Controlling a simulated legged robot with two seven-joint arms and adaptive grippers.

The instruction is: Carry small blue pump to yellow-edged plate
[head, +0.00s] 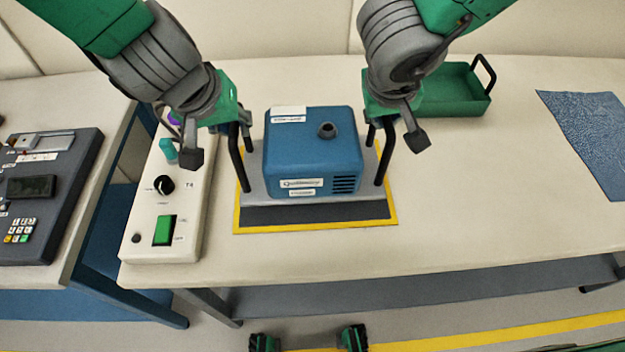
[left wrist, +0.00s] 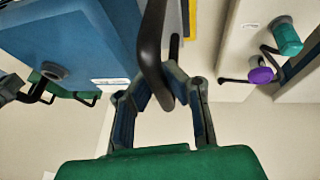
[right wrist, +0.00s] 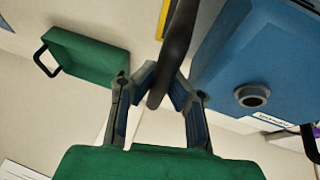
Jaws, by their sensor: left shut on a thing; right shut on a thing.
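The small blue pump (head: 310,150) has a grey base and a black handle on each side. It is upright over the yellow-edged plate (head: 350,212), whose dark front strip and yellow rim show around it. I cannot tell whether its base touches the plate. My left gripper (head: 238,122) is shut on the pump's left handle (left wrist: 150,45). My right gripper (head: 378,120) is shut on its right handle (right wrist: 178,45). The pump's blue body also shows in the left wrist view (left wrist: 75,50) and the right wrist view (right wrist: 255,60). The plate's back is mostly hidden.
A white control box (head: 185,225) with a black knob and green switch stands close left of the plate. A green tray (head: 455,92) is behind right, and a blue patterned mat (head: 590,135) lies far right. A dark keypad device (head: 45,220) is on the left table. The right front bench is clear.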

